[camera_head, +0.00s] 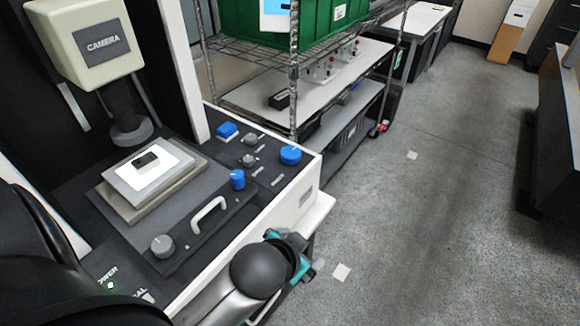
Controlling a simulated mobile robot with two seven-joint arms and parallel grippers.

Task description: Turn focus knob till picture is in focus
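The camera machine has a cream head marked CAMERA (102,44) above a stage with a white plate (140,181) bearing a small black piece (146,159). Its dark panel carries a large blue knob (290,155), a second blue knob (237,180), two small grey knobs (250,139) (248,160) and a larger grey knob (162,246). Their small labels are too blurred to read, so I cannot tell which is the focus knob. One of my arms, with a black joint and teal parts, is in front of the panel's near edge. No gripper fingers show.
A pale handle (209,215) stands up from the panel. A green light (110,286) shows near POWER. A wire shelf with a green crate (250,20) is behind. The floor (430,200) at right is clear.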

